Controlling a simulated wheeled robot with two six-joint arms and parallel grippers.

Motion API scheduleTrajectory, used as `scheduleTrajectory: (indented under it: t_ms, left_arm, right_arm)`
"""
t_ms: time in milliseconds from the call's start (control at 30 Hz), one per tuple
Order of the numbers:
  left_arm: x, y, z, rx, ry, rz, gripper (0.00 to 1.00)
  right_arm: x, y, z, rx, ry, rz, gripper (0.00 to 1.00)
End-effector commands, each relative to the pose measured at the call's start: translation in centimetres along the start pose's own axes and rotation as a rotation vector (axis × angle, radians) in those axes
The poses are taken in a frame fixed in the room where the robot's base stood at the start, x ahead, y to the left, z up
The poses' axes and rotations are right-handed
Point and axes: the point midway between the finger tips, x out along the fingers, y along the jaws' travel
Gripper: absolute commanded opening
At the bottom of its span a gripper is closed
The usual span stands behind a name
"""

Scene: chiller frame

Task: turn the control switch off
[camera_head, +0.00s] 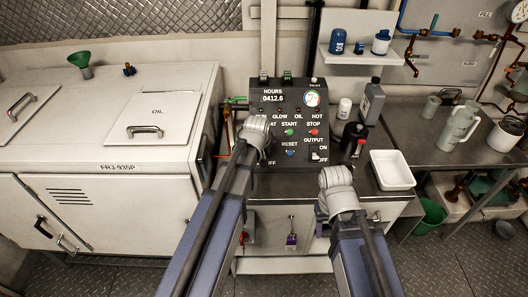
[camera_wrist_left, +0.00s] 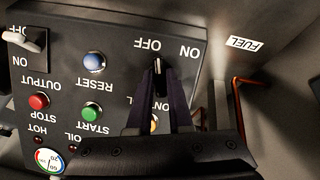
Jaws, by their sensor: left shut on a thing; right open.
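The control switch (camera_wrist_left: 157,75) is a dark rotary knob with a pale line on its tip, on the black control panel (camera_head: 284,95). In the left wrist view, which shows the panel upside down, the tip points toward the OFF label, with ON beside it. My left gripper (camera_wrist_left: 156,98) has its two dark fingers closed around the knob. In the head view my left wrist covers the knob, and only part of an OFF label shows below. My right gripper (camera_head: 338,180) is open, in front of the panel's lower right; its fingers are hard to make out.
The panel also has a blue reset button (camera_wrist_left: 93,64), a green start button (camera_wrist_left: 92,111), a red stop button (camera_wrist_left: 39,101) and a white output toggle (camera_wrist_left: 36,40). A white tray (camera_head: 393,170) and bottles stand right of the panel. A generator cabinet (camera_head: 90,122) stands left.

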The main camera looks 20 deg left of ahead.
Motion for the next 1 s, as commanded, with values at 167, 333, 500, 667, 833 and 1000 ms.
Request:
scheduleTrajectory:
  t_ms: [167, 333, 500, 667, 833, 1000]
  left_arm:
    - [0.03, -0.19, 0.19, -0.112, -0.004, 0.035, 0.0]
    - [0.02, -0.18, 0.18, -0.186, -0.003, 0.06, 0.0]
    - [-0.01, -0.18, 0.17, -0.231, -0.004, 0.075, 0.0]
    - [-0.03, -0.19, 0.15, -0.251, -0.004, 0.081, 0.0]
    - [-0.04, -0.18, 0.14, -0.256, -0.004, 0.083, 0.0]
    - [-0.04, -0.18, 0.14, -0.256, -0.004, 0.083, 0.0]
  right_arm:
    - [0.29, -0.03, -0.02, 0.0, 0.0, 0.0, 0.5]
    - [0.43, -0.04, -0.03, 0.0, 0.0, 0.0, 0.5]
    - [0.51, -0.05, -0.03, 0.0, 0.0, 0.0, 0.5]
    - [0.53, -0.05, -0.03, 0.0, 0.0, 0.0, 0.5]
    - [0.53, -0.05, -0.03, 0.0, 0.0, 0.0, 0.5]
    - [0.52, -0.05, -0.03, 0.0, 0.0, 0.0, 0.5]
